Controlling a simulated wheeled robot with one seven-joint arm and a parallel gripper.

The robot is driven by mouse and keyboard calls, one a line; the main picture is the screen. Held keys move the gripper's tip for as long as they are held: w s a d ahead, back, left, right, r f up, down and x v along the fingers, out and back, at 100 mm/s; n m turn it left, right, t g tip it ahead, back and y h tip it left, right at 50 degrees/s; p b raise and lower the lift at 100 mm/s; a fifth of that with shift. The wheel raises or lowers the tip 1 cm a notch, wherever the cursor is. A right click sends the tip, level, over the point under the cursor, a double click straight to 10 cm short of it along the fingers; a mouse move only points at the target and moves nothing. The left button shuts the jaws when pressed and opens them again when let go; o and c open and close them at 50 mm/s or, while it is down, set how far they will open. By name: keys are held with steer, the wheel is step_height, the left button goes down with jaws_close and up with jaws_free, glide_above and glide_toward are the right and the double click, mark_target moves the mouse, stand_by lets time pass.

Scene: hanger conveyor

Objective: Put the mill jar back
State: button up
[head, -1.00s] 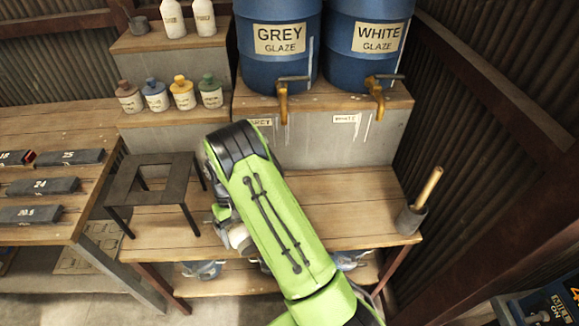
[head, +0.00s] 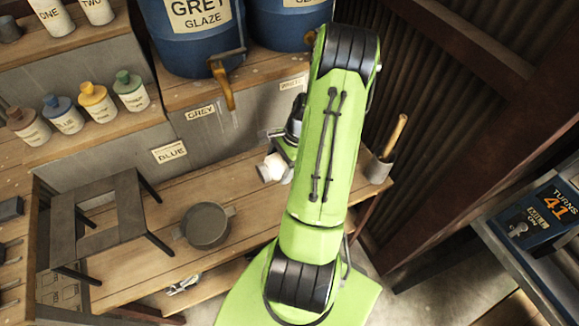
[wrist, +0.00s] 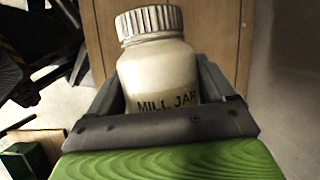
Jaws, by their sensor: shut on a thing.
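The mill jar (wrist: 158,75) is a cream jar with a ribbed white lid, lettered MILL JAR in the wrist view. My gripper (wrist: 160,108) is shut on it, with a dark jaw on each side of its body. In the head view the jar shows as a small white shape (head: 273,168) at the left of my green arm, in front of the grey step under the barrels. Part of it and most of my gripper (head: 283,150) are hidden by the arm. I cannot tell its exact height above the bench.
A round dark pan (head: 206,227) sits on the bench (head: 150,262), with a black stand (head: 103,212) to its left. A pot with a wooden handle (head: 379,168) stands at the bench's right end. Coloured-lid bottles (head: 97,101) line a step. A blue TURNS 41 box (head: 546,215) is at right.

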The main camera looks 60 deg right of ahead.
steer(key=shift+s+d+r+m, duration=0.15)
steer(key=shift+s+d+m, duration=0.2)
steer(key=shift+m, duration=0.25)
step_height(320, 180, down, 10)
steer(key=shift+r+b, duration=0.2)
steer(key=shift+b, duration=0.75)
steer(key=shift+f, duration=0.15)
steer(key=o, duration=1.7)
